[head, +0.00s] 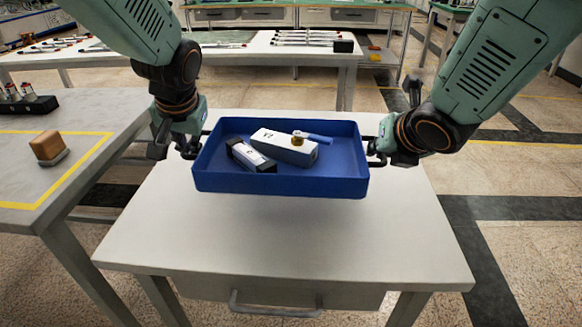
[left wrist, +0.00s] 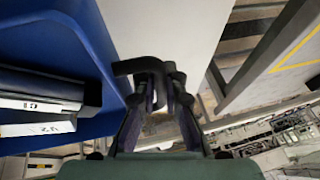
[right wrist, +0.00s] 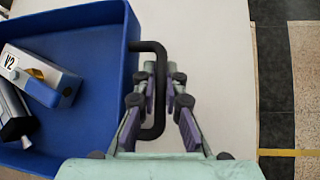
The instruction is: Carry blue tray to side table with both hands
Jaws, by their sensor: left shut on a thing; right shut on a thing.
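The blue tray (head: 280,182) is over the light grey side table (head: 290,235) in the head view, roughly level. I cannot tell for sure whether its base touches the tabletop. My left gripper (head: 188,145) is shut on the tray's left black handle (left wrist: 143,66). My right gripper (head: 378,150) is shut on the right black handle (right wrist: 158,90). The tray's blue wall also shows in both wrist views (left wrist: 85,40), (right wrist: 131,45).
A grey table (head: 85,165) with yellow tape stands at left, holding a brown block (head: 47,146) and a black rack (head: 25,105). A long bench (head: 270,55) with rods stands behind. The side table's front is bare. Open floor lies at right.

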